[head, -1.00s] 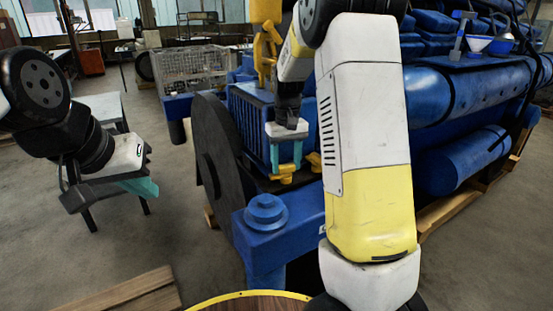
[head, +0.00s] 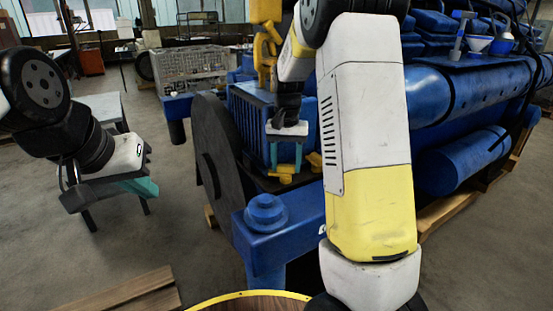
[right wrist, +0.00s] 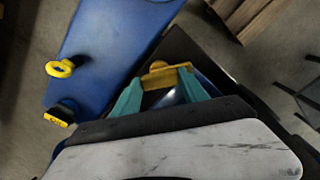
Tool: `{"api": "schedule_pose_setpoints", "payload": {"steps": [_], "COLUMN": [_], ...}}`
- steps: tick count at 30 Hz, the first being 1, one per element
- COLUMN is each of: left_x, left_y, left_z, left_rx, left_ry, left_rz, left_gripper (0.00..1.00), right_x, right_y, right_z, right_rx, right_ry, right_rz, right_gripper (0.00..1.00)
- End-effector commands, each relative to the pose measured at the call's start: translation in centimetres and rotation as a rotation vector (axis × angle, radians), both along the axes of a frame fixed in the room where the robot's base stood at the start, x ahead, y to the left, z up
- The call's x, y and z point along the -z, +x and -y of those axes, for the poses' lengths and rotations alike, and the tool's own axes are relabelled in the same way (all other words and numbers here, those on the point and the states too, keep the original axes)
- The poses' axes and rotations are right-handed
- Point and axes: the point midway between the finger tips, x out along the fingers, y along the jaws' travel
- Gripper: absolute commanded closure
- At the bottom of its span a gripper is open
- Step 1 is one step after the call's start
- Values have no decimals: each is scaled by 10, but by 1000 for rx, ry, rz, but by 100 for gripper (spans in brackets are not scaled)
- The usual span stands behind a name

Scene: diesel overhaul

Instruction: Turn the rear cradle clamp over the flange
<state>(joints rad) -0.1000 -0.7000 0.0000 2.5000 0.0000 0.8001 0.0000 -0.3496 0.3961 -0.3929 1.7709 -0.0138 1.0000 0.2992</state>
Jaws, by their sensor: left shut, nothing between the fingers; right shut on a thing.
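My right gripper (head: 286,168) points down beside the blue ribbed housing in the head view. Its teal fingers are shut on a yellow clamp (right wrist: 165,74), which lies across the fingertips in the right wrist view. In the head view the yellow clamp (head: 282,176) shows low at the fingertips, above a dark surface. I cannot make out clearly which edge is the flange or how far the clamp lies over it. My left gripper (head: 142,187) is shut and empty, off to the left over open floor.
A large dark disc (head: 213,165) stands left of the ribbed housing. A blue beam with a round boss (head: 266,212) is in front. A yellow ring (right wrist: 60,68) sits on blue metal in the right wrist view. A grey table (head: 108,108) stands behind my left arm.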

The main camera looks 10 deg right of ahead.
Motion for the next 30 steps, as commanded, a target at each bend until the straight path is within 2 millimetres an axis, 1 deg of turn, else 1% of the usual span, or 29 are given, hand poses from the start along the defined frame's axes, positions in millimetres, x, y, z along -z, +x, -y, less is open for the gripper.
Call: {"api": "schedule_pose_setpoints", "payload": {"steps": [8,9,11,12,20,23,26,30], "left_x": [0,0,0,0,0,0,0,0], "left_y": [0,0,0,0,0,0,0,0], "left_z": [0,0,0,0,0,0,0,0], "left_rx": [0,0,0,0,0,0,0,0], "left_ry": [0,0,0,0,0,0,0,0], "left_rz": [0,0,0,0,0,0,0,0], "left_gripper": [100,100,100,100,100,100,100,100], "right_x": [-1,-1,-1,-1,0,-5,-17,-42], "right_y": [1,1,1,1,0,1,1,1], "right_z": [0,0,0,0,0,0,0,0], "right_rx": [0,-1,-1,-1,-1,-1,-2,-2], "right_ry": [0,0,0,0,0,0,1,0], "right_rz": [2,2,2,2,1,2,4,5], "right_gripper": [90,43,31,27,27,27,27,27]}}
